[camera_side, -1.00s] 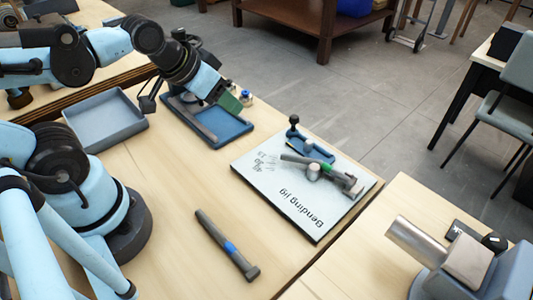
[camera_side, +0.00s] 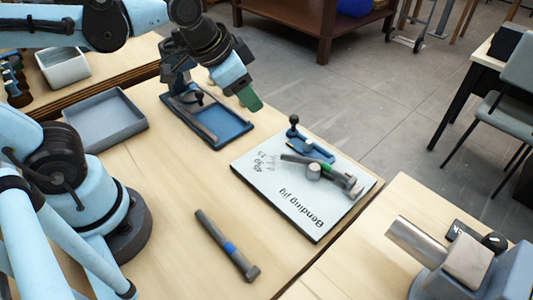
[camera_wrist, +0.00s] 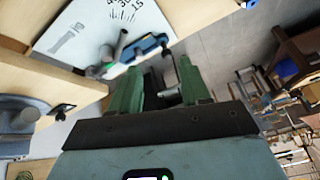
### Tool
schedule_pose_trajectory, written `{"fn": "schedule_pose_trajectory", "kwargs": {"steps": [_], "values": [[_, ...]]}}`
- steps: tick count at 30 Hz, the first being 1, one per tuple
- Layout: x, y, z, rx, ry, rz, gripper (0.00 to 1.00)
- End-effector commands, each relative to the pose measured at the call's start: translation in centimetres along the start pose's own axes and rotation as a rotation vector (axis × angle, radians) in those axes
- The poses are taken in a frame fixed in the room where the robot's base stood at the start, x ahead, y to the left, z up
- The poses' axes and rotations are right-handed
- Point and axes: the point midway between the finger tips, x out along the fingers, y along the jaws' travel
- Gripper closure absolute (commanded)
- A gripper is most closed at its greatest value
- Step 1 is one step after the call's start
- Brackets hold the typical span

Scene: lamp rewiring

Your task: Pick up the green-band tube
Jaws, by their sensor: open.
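The green-band tube (camera_side: 327,168) is dark grey and lies across the white bending jig board (camera_side: 285,205) in the side view, beside a grey post (camera_side: 313,172). Its green band shows partway along it, and its thicker end points right. My gripper (camera_side: 249,97) has green fingers and is in the air up and left of the board, apart from the tube. In the wrist view my gripper (camera_wrist: 160,68) is open with nothing between the fingers.
A blue-band tube (camera_side: 230,248) lies on the bare wood in front of the board. A blue tray fixture (camera_side: 240,130) stands below my gripper, and a grey bin (camera_side: 105,122) is left of it. A small blue part with a black knob (camera_side: 293,120) sits at the board's far edge.

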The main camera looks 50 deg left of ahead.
Motion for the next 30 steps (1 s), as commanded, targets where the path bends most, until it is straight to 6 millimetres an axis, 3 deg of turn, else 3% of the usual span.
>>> {"fn": "schedule_pose_trajectory", "kwargs": {"steps": [1,6,15,21,26,30], "values": [[0.1,0.9,-1.5,0.094,-0.022,0.020,0.53],[1.0,4.1,-5.2,0.409,-0.099,0.079,0.53],[3.6,11.1,-9.8,0.922,-0.205,0.183,0.53],[4.7,13.7,-10.8,1.094,-0.238,0.220,0.53],[5.8,14.2,-10.6,1.121,-0.244,0.227,0.53],[7.8,14.3,-9.9,1.119,-0.244,0.226,0.53]]}}
